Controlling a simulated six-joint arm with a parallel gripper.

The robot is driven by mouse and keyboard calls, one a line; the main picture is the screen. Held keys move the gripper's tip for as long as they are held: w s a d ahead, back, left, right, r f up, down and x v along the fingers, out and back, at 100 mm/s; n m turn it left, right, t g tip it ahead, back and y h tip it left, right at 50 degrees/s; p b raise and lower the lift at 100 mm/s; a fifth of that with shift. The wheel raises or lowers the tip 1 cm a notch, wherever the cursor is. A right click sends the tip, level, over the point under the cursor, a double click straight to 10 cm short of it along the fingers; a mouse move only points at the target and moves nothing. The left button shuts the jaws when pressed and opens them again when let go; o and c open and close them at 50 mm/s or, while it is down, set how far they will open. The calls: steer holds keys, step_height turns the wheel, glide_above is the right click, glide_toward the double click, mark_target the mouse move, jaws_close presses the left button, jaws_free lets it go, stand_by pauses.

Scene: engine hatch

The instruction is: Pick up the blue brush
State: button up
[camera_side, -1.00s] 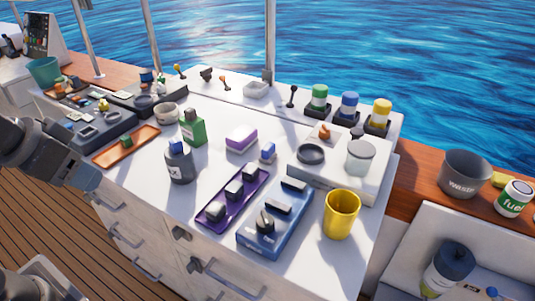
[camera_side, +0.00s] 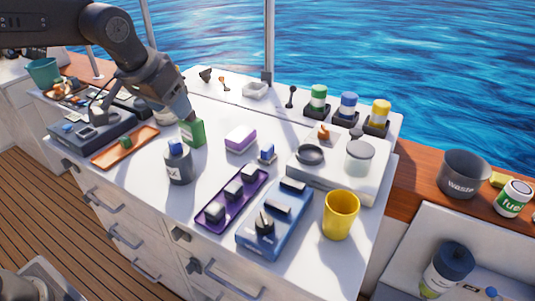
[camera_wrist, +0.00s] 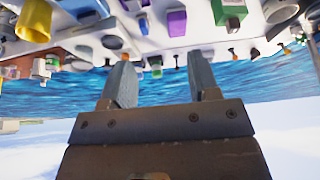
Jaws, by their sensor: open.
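A small blue-and-white piece (camera_side: 267,154), which looks like the blue brush, stands on the white counter just right of the purple-and-white sponge (camera_side: 240,138). It is too small to make out bristles.
A white raised block (camera_side: 325,181) lies to the right.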

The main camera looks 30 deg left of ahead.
steer(key=w+d+f, duration=0.2)
steer(key=w+f, duration=0.1)
steer(key=w, duration=0.3)
steer(key=w+d+f, duration=0.2)
steer(key=w, duration=0.3)
glide_toward(267, 147)
steer(key=x, duration=0.5)
steer(key=shift+f, duration=0.3)
steer(key=shift+x, duration=2.6)
steer(key=shift+w+r, duration=0.1)
steer(key=shift+w, duration=0.05)
steer(key=shift+c, duration=0.4)
steer(key=shift+g, duration=0.3)
jaws_close()
